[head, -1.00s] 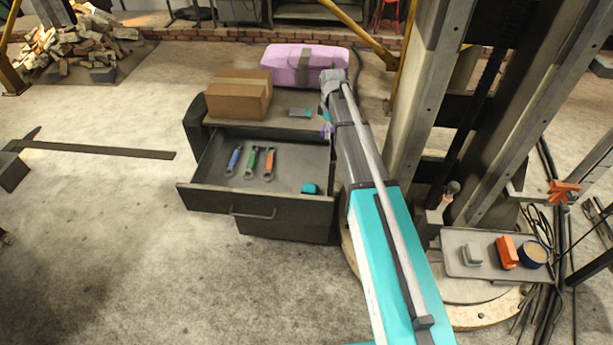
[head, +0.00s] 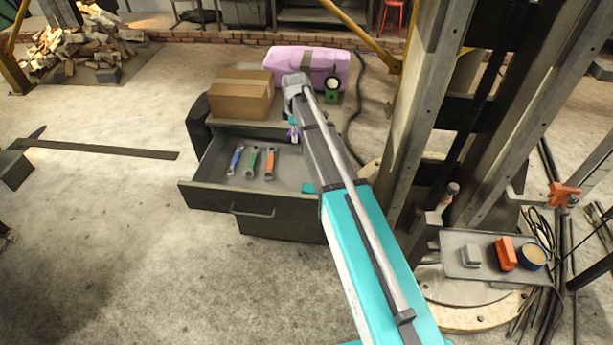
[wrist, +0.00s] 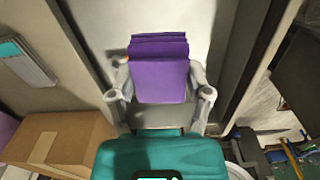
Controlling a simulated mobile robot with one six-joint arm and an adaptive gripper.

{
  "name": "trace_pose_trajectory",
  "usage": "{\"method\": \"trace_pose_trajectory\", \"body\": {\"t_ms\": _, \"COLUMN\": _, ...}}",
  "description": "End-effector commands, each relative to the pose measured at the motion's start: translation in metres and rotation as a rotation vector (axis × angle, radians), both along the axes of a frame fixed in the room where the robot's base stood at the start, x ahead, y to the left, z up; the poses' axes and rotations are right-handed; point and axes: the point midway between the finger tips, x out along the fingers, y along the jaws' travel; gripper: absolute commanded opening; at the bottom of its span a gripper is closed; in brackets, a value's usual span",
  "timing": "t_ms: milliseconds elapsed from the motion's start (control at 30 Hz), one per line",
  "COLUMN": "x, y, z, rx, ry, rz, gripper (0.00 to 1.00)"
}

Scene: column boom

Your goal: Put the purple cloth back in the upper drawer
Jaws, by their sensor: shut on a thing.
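The purple cloth (wrist: 160,78) is a folded stack between the two fingers of my gripper (wrist: 160,95) in the wrist view. The fingers are shut on it. In the head view only a small bit of the cloth (head: 293,134) shows beside my arm, near the back of the drawer opening. Its height above the cabinet is hard to tell. The upper drawer (head: 222,198) is pulled open. It holds a blue, a green and an orange wrench (head: 270,164) and a teal item (head: 308,188), partly hidden by my arm.
A cardboard box (head: 241,93) stands on the cabinet top, left of my gripper. A pink case (head: 325,62) and a green gauge-like thing (head: 333,90) are behind. A metal column (head: 425,90) stands right of my arm.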

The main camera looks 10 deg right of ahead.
Motion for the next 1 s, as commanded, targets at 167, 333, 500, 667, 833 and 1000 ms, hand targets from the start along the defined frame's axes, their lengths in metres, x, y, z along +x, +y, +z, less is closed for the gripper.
{"method": "trace_pose_trajectory", "body": {"t_ms": 167, "x": 0.0, "y": -0.006, "z": 0.0, "rx": 0.0, "ry": 0.0, "rz": -0.009, "gripper": 0.26}}
{"method": "trace_pose_trajectory", "body": {"t_ms": 333, "x": 0.0, "y": -0.011, "z": -0.001, "rx": 0.0, "ry": 0.0, "rz": -0.014, "gripper": 0.26}}
{"method": "trace_pose_trajectory", "body": {"t_ms": 500, "x": -0.012, "y": -0.016, "z": -0.008, "rx": 0.0, "ry": 0.0, "rz": -0.011, "gripper": 0.26}}
{"method": "trace_pose_trajectory", "body": {"t_ms": 667, "x": -0.036, "y": -0.025, "z": -0.023, "rx": 0.0, "ry": 0.0, "rz": -0.001, "gripper": 0.26}}
{"method": "trace_pose_trajectory", "body": {"t_ms": 833, "x": -0.072, "y": -0.038, "z": -0.044, "rx": 0.001, "ry": 0.0, "rz": 0.016, "gripper": 0.26}}
{"method": "trace_pose_trajectory", "body": {"t_ms": 1000, "x": -0.105, "y": -0.049, "z": -0.061, "rx": 0.001, "ry": 0.0, "rz": 0.034, "gripper": 0.26}}
